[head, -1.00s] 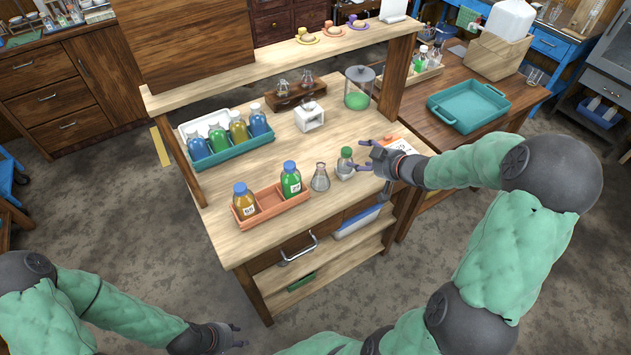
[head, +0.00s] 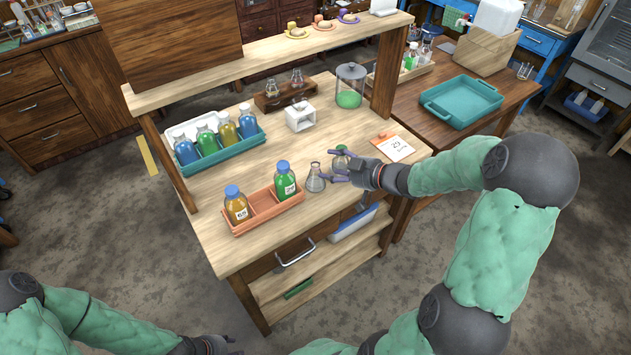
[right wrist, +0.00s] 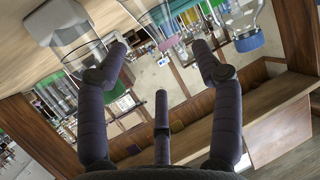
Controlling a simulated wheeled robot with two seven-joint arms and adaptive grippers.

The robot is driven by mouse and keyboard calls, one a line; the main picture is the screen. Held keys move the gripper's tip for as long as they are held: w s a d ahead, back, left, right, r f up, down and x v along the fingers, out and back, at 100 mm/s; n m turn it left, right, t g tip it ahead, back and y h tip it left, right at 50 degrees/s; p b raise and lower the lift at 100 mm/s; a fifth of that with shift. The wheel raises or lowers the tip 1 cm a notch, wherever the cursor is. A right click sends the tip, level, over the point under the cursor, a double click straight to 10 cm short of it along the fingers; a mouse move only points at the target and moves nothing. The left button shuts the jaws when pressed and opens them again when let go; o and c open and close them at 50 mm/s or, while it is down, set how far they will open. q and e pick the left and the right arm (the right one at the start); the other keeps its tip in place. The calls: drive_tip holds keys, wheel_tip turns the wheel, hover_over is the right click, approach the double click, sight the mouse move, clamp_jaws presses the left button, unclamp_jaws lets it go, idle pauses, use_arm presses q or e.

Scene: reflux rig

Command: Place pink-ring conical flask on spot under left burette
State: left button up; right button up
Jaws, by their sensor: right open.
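A clear conical flask (head: 315,180) stands on the wooden bench, right of the orange tray. A second glass vessel with a greenish top (head: 341,157) stands just behind my right gripper (head: 336,171), partly hidden by its fingers. My right gripper is open, its fingers pointing left toward the clear flask. In the right wrist view, glass with a pinkish-purple ring (right wrist: 170,42) shows beyond the gap between the open fingertips (right wrist: 160,55). I cannot tell which vessel in the head view carries that ring. No burette is recognisable. My left gripper (head: 225,344) is at the bottom edge, its fingers unclear.
The orange tray (head: 264,207) holds an amber and a green bottle. A teal tray (head: 215,157) holds several bottles. A white stand (head: 300,116), a jar of green liquid (head: 350,87) and a calendar card (head: 394,148) are also on the bench. Bare wood lies around mid-bench.

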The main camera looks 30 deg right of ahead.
sight(324, 185)
drive_tip(key=shift+w+a+f+b, duration=0.4)
drive_tip(key=shift+w+f+b, duration=0.15)
drive_tip(key=shift+w, duration=0.1)
drive_tip(key=shift+w+a+f+b, duration=0.4)
drive_tip(key=shift+w+f+b, duration=0.05)
drive_tip(key=shift+w+f, duration=0.15)
drive_tip(key=shift+w+a, duration=0.15)
drive_tip(key=shift+w, duration=0.25)
clamp_jaws()
